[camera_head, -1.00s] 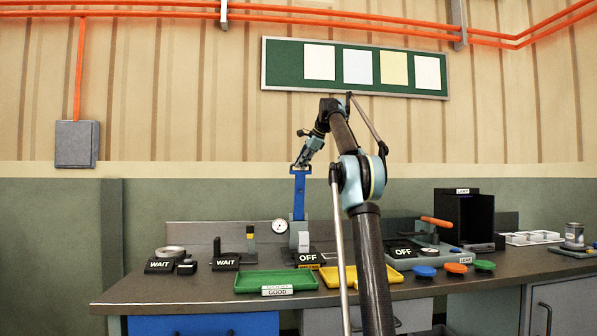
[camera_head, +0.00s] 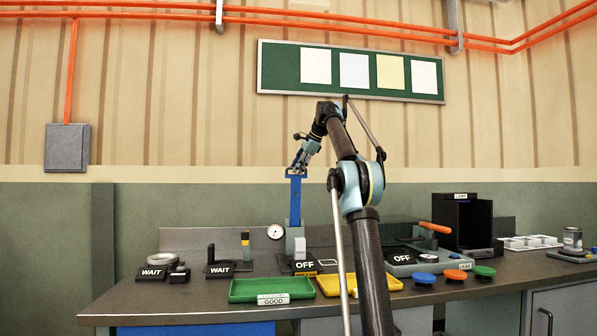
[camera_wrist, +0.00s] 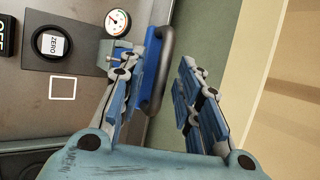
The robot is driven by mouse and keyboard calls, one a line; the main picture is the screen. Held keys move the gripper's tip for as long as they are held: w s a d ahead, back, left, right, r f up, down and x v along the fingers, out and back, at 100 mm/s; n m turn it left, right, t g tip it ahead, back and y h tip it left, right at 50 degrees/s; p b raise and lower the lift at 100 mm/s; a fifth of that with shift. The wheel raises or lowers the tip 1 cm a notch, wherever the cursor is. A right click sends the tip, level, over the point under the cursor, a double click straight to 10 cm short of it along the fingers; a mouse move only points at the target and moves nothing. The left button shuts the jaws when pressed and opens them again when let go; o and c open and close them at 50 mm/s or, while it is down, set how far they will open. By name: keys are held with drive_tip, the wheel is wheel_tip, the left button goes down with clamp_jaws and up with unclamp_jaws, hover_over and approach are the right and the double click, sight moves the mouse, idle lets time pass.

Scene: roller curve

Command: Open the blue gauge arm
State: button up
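The blue gauge arm (camera_head: 295,204) stands upright on its grey stand at the back of the bench in the head view. In the wrist view the gauge arm (camera_wrist: 149,68) shows with a dark handle (camera_wrist: 166,62) on its side, lying close beside the left finger. My gripper (camera_head: 298,166) is at the top of the gauge arm. In the wrist view my gripper (camera_wrist: 158,97) is open, with a wide gap between its blue-padded fingers. The left finger partly hides the gauge arm. I cannot tell whether it touches.
A round dial gauge (camera_head: 275,231) sits beside the stand. A black OFF sign (camera_head: 305,265), green tray (camera_head: 243,296) and yellow tray (camera_head: 327,290) lie in front.

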drive_tip(key=shift+a, duration=0.15)
drive_tip(key=shift+r, duration=0.1)
drive_tip(key=s+d+r, duration=0.3)
drive_tip(key=s+d, duration=0.7)
drive_tip(key=shift+s+d+r, duration=0.3)
drive_tip(key=shift+s+d, duration=0.05)
drive_tip(key=shift+d, duration=0.05)
idle(0.5)
idle(0.3)
drive_tip(key=s+d+f+n+g+h, duration=0.1)
drive_tip(key=s+f+n, duration=0.4)
drive_tip(key=s+f, duration=1.1)
drive_tip(key=s+d+f+n+g+h, duration=0.1)
drive_tip(key=s+f+n, duration=0.4)
drive_tip(key=s+f, duration=1.2)
drive_tip(key=s+d+f+n+g+h, duration=0.1)
drive_tip(key=s+f+n+h, duration=0.2)
drive_tip(key=s+f, duration=1.4)
wheel_tip(320, 180, down, 11)
drive_tip(key=shift+s+r+n, duration=0.15)
drive_tip(key=shift+s+n, duration=0.05)
drive_tip(key=shift+n, duration=1)
